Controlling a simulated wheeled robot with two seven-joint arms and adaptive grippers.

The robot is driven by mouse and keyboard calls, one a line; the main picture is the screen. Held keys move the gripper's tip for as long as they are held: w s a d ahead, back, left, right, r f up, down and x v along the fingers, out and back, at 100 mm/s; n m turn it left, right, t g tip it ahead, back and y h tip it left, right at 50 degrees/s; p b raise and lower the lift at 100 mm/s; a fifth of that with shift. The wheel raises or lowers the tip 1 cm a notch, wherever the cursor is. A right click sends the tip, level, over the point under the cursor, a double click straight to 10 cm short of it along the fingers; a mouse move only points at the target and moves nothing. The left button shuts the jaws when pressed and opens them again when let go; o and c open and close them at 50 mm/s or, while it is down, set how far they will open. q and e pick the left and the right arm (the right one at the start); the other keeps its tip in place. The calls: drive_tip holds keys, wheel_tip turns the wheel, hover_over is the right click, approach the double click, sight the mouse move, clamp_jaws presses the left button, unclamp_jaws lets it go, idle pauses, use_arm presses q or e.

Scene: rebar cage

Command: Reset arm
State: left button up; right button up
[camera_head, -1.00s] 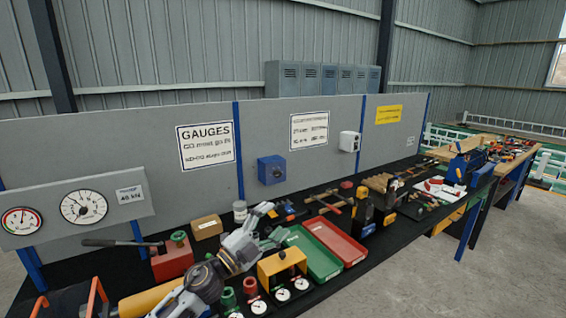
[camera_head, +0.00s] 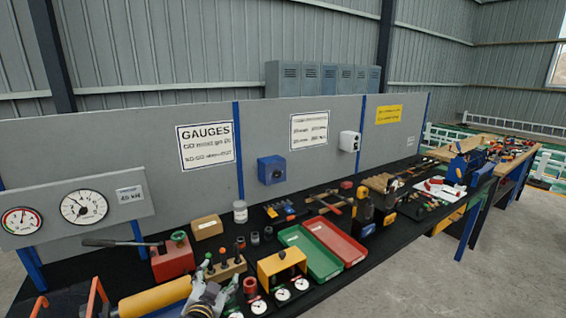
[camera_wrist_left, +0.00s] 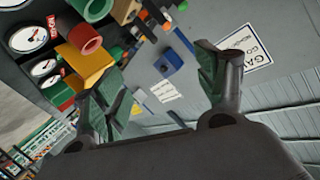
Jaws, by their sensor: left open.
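My left gripper (camera_head: 212,284) shows at the bottom of the head view, low over the near edge of the black bench top. In the left wrist view its two green-padded fingers (camera_wrist_left: 160,92) stand wide apart with nothing between them. The gauge board and bench items show beyond the fingers there. My right gripper is in neither view.
Close to the gripper are a yellow cylinder (camera_head: 155,299), a red hand pump (camera_head: 172,260), a wooden block with dark pegs (camera_head: 226,270) and a yellow box (camera_head: 281,266). Green (camera_head: 317,262) and red (camera_head: 351,254) trays lie to the right. A grey panel (camera_head: 262,139) stands behind.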

use_arm(q)
drive_tip(key=s+a+f+g, duration=0.1)
drive_tip(key=s+f+g, duration=0.1)
drive_tip(key=s+f, duration=0.1)
drive_tip(key=s+a+f+n+g, duration=0.1)
drive_tip(key=s+f, duration=0.2)
drive_tip(key=s, duration=0.1)
drive_tip(key=s+a+f+n+g, duration=0.1)
drive_tip(key=s+f+g, duration=0.1)
drive_tip(key=s+f, duration=0.1)
drive_tip(key=shift+s+a+f+g+y, duration=0.15)
drive_tip(key=shift+s+f+g+y, duration=0.15)
drive_tip(key=shift+s+f+y, duration=0.1)
drive_tip(key=s+f+n+g+h, duration=0.1)
drive_tip(key=s+f+g, duration=0.2)
drive_tip(key=s, duration=0.4)
drive_tip(key=s+f+g, duration=0.3)
drive_tip(key=s, duration=0.4)
drive_tip(key=s+f+g, duration=0.1)
drive_tip(key=s+f, duration=0.2)
drive_tip(key=f, duration=3)
drive_tip(key=s+a+f, duration=0.2)
drive_tip(key=s+f, duration=0.7)
drive_tip(key=s, duration=0.2)
drive_tip(key=s+a+f+g, duration=0.1)
drive_tip(key=s+a+f, duration=0.1)
drive_tip(key=s+f, duration=0.8)
drive_tip(key=shift+s+a+f, duration=0.2)
drive_tip(key=shift+s+a, duration=0.05)
drive_tip(key=shift+s, duration=0.4)
